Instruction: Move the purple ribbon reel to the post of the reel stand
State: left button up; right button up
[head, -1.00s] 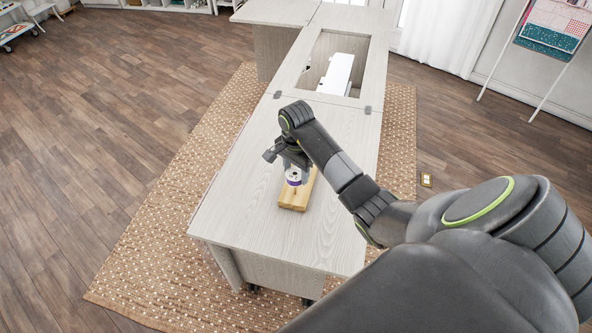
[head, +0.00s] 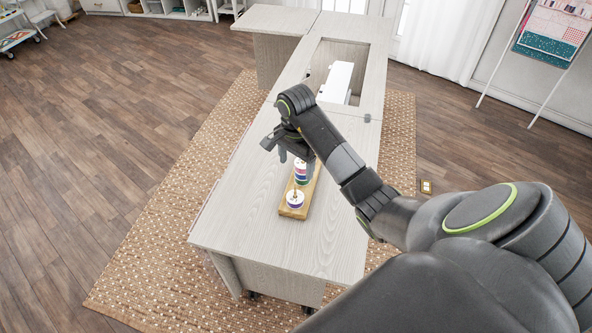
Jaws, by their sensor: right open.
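The purple ribbon reel (head: 295,199), white on top with a purple edge, lies flat on the near end of the wooden reel stand (head: 293,213). The stand's thin near post appears to rise through its middle. Several other reels (head: 301,174), with red, blue and green showing, are stacked farther along the stand, partly hidden by my right gripper. My right gripper (head: 290,154) is open and empty, above and behind the purple reel and apart from it. My left gripper is out of view.
The stand rests on a pale wood sewing cabinet (head: 257,207). The top is clear around it. Farther back is a rectangular opening with a white machine (head: 337,80) in it. A patterned rug (head: 150,250) lies under the cabinet.

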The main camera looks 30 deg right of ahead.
notch_tip(320, 180, up, 10)
jog(key=p, duration=0.9)
jog(key=shift+r, duration=0.2)
